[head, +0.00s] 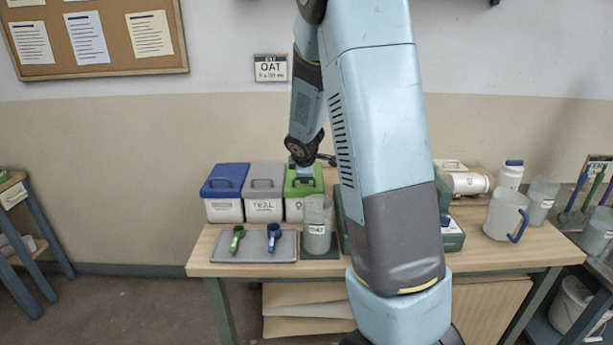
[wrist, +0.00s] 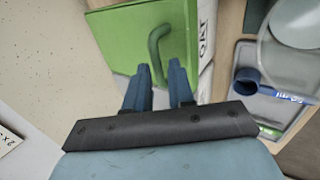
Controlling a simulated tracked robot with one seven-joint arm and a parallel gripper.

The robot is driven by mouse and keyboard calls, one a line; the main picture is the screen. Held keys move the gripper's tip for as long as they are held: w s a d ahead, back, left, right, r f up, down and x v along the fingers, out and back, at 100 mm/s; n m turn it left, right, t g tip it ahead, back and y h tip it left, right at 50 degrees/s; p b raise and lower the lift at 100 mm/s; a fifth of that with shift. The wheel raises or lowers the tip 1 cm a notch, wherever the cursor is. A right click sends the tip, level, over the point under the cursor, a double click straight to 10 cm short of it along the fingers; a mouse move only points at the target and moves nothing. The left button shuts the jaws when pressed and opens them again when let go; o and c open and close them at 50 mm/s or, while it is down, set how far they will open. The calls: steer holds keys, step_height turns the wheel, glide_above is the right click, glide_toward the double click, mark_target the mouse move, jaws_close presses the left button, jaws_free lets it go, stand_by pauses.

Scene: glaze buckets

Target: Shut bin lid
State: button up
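The bin with the green lid (head: 303,189) stands at the back of the table, right of the grey-lidded bin. In the head view its lid lies over the white box; I cannot tell whether it sits fully down. The lid (wrist: 118,40) and its curved green handle (wrist: 155,42) show large in the wrist view. My gripper (wrist: 159,68) is open, with its two blue fingers at the near end of the handle and a gap between them. I cannot tell whether they touch it. In the head view my gripper (head: 304,172) is over the lid, its fingertips unclear.
A blue-lidded bin (head: 224,180) and a grey-lidded TEAL bin (head: 264,208) stand to the left. In front are a grey tray (head: 256,250) with green and blue scoops and a cup marked OAT (head: 317,228). A pitcher (head: 503,215) stands at right. My arm hides the table's middle.

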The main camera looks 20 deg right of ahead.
steer(key=shift+r, duration=0.1)
steer(key=v, duration=1.3)
steer(key=shift+a, duration=0.15)
steer(key=shift+s+r, duration=0.1)
steer(key=shift+s, duration=0.05)
steer(key=s+a+r+m+y, duration=0.1)
steer(key=s+m, duration=0.3)
steer(key=s, duration=0.5)
steer(key=s+a+r+m, duration=0.3)
steer(key=s+r+m, duration=0.1)
steer(key=s, duration=0.6)
steer(key=s+a+r+m+g+y, duration=0.1)
steer(key=s+a+r+m, duration=0.2)
steer(key=s, duration=0.6)
steer(key=m, duration=0.2)
steer(key=shift+s+r+m+y, duration=0.25)
steer(key=shift+s+m+y, duration=0.05)
steer(key=shift+s+m, duration=0.1)
